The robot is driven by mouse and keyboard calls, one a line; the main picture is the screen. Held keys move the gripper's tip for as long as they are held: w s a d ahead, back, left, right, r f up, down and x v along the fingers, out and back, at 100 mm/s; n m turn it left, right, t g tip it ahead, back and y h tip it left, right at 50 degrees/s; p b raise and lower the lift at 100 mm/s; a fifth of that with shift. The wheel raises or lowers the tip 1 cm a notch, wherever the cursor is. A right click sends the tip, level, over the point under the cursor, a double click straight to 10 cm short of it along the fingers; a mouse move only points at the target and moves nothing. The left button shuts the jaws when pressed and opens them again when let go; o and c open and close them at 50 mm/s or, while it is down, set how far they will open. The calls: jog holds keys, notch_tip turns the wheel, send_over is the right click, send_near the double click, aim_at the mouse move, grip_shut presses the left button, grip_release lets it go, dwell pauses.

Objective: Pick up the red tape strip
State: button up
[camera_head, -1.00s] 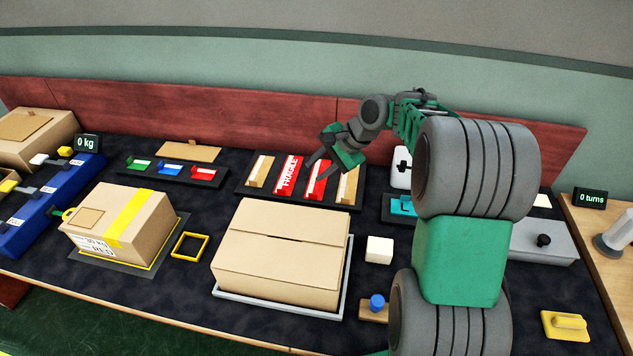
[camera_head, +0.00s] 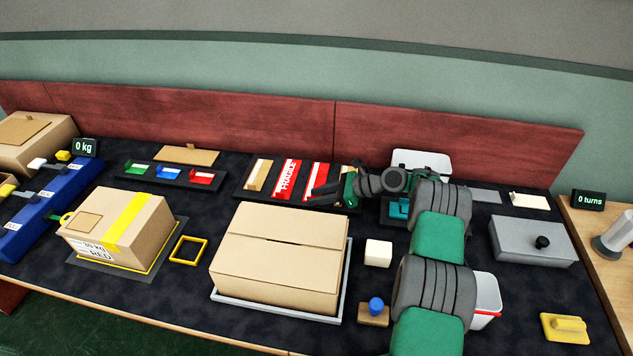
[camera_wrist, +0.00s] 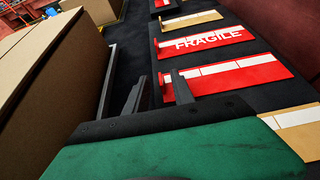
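The plain red tape strip (camera_head: 316,173) lies in a dark tray (camera_head: 243,193), just right of the red FRAGILE strip (camera_head: 286,176). In the wrist view the red strip (camera_wrist: 235,78) lies flat with a white band along it, beyond the fingers. My gripper (camera_head: 318,194) is low at the tray's front edge, close to the red strip's near end, which it partly hides. In the wrist view my gripper (camera_wrist: 158,92) has its two dark fingers apart with nothing between them. Its right finger overlaps the strip's near end; I cannot tell whether they touch.
Tan strips (camera_head: 259,174) lie at the tray's ends; the right one is partly hidden by my gripper. A large closed cardboard box (camera_head: 280,262) stands just in front of the tray. A white block (camera_head: 378,253) is right of the box. A grey box (camera_head: 533,242) is farther right.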

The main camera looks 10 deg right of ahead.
jog(key=shift+w+a+f, duration=0.2)
jog(key=shift+a+f, duration=0.1)
jog(key=shift+a, duration=0.15)
grip_shut()
